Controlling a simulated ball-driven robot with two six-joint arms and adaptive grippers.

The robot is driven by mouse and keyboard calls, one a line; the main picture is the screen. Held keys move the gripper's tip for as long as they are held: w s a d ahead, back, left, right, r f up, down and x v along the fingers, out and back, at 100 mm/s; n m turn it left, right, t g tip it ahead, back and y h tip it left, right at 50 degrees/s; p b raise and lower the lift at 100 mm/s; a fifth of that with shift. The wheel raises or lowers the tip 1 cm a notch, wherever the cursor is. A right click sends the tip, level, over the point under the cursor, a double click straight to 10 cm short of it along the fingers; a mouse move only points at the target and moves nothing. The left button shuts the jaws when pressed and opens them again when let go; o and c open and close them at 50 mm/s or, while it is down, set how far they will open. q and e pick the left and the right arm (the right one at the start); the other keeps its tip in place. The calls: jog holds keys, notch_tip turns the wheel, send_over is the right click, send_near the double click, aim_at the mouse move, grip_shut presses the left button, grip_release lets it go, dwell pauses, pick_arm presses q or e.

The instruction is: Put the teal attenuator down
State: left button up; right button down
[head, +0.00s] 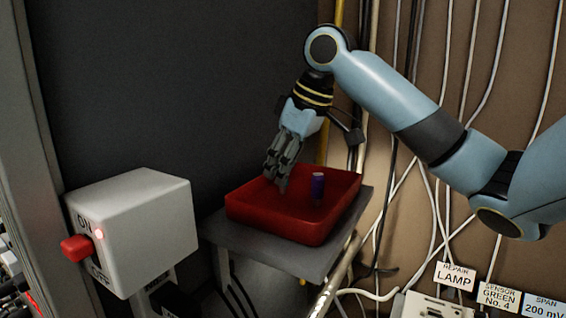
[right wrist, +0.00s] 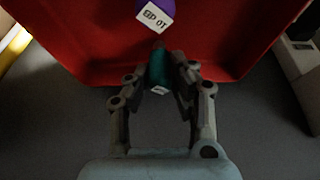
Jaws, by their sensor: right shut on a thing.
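The teal attenuator (right wrist: 158,68) is between the fingertips of my right gripper (right wrist: 160,82), which is shut on it, in the right wrist view. In the head view the right gripper (head: 279,180) points down into the left part of a red tray (head: 288,226), and its fingers hide the attenuator. Whether the attenuator touches the tray floor I cannot tell. The red tray also shows in the right wrist view (right wrist: 230,40). My left gripper is not in view.
A purple attenuator (head: 318,186) stands upright in the tray, right of the gripper; its labelled top shows in the right wrist view (right wrist: 156,14). The tray sits on a grey shelf (head: 275,258). A white switch box (head: 150,225) stands to the left. Cables hang behind.

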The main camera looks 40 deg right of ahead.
jog(key=shift+f, duration=0.2)
jog(key=shift+f, duration=0.15)
jog(key=c, duration=1.1)
grip_release()
jog(key=shift+c, duration=0.2)
jog(key=shift+r, duration=0.2)
jog(key=b+v, duration=0.1)
jog(key=v, duration=1.1)
jog(key=shift+b, duration=0.4)
